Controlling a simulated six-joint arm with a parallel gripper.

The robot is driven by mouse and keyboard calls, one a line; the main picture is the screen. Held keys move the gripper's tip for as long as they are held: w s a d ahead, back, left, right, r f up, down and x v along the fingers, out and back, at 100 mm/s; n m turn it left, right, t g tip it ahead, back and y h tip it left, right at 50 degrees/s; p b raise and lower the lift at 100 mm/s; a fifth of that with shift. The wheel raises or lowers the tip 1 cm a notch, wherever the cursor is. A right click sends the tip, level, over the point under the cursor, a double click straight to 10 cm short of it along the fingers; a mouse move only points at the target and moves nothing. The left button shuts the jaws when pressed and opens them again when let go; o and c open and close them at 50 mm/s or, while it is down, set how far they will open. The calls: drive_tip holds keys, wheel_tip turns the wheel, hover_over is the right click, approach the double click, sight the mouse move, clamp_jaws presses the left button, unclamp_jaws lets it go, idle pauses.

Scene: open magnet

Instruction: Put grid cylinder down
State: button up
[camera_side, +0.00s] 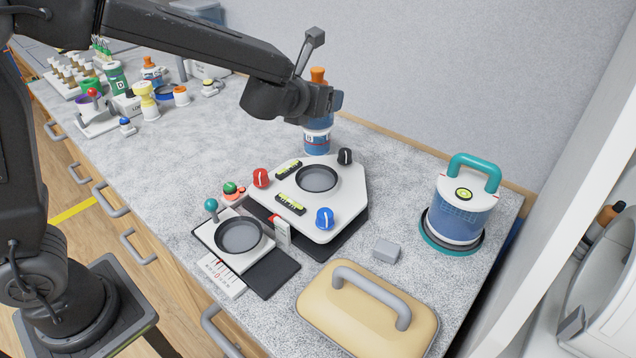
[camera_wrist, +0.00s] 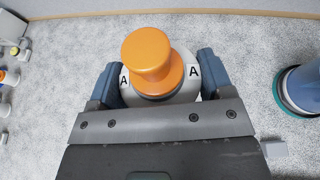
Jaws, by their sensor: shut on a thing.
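The grid cylinder (camera_side: 317,143) is blue and white with an orange knob on top. In the wrist view, its orange knob (camera_wrist: 152,58) and white collar, marked "A" on both sides, lie between the two blue fingers. My gripper (camera_side: 322,104) is shut around its upper part; the gripper also shows in the wrist view (camera_wrist: 157,85). The cylinder looks upright, behind the white platform (camera_side: 335,215) with its round dark recess (camera_side: 316,178). I cannot tell whether its bottom touches the bench.
A cylinder with a teal handle (camera_side: 462,212) stands at right. A yellow lidded block (camera_side: 330,310), a small grey block (camera_side: 386,251) and a white holder with a dark dish (camera_side: 239,236) are in front. Several small items crowd the back left. Speckled bench (camera_side: 190,165) is clear at left.

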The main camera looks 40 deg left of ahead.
drive_tip(key=s+a+n+y, duration=0.2)
drive_tip(key=s+a, duration=0.5)
hover_over(317, 184)
wheel_tip(317, 184, down, 6)
drive_tip(key=shift+f, duration=2.1)
drive_tip(key=shift+f, duration=0.1)
drive_tip(key=shift+f+g, duration=0.25)
drive_tip(key=shift+g, duration=0.05)
drive_tip(key=o, duration=1.1)
